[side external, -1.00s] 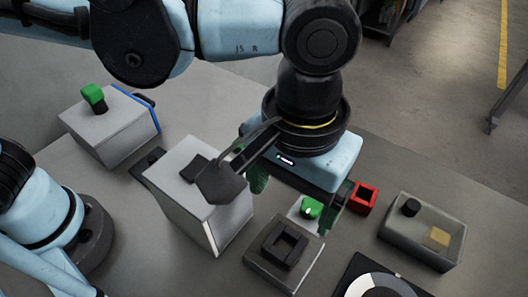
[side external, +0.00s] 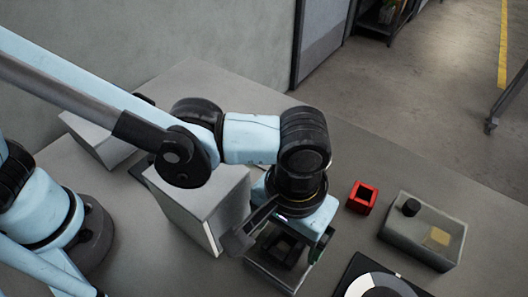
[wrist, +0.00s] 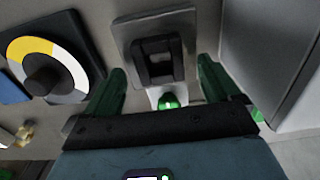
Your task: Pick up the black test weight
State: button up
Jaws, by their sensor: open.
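My gripper (side external: 291,249) is open, with green fingers, above a low grey block (side external: 252,263). On that block is a black square piece with a recess (side external: 284,252); the wrist view shows this piece (wrist: 158,60) ahead, between the fingers (wrist: 160,82). Nothing is held. A short black cylinder (side external: 411,207) is at the grey see-through tray (side external: 403,242) on the right, well apart from my gripper. I cannot tell for certain which of these black things is the test weight.
A green button (wrist: 168,101) sits close to the black piece. A tall grey box (side external: 200,205) stands just left of my gripper. A red open box (side external: 362,197) and a black plate with a dial (side external: 376,283) lie to the right. Bare table lies behind the red box.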

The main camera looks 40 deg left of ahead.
jog(key=shift+f, duration=0.6)
jog(key=shift+c, duration=0.3)
jog(key=c, duration=1.4)
jog(key=shift+r, duration=0.15)
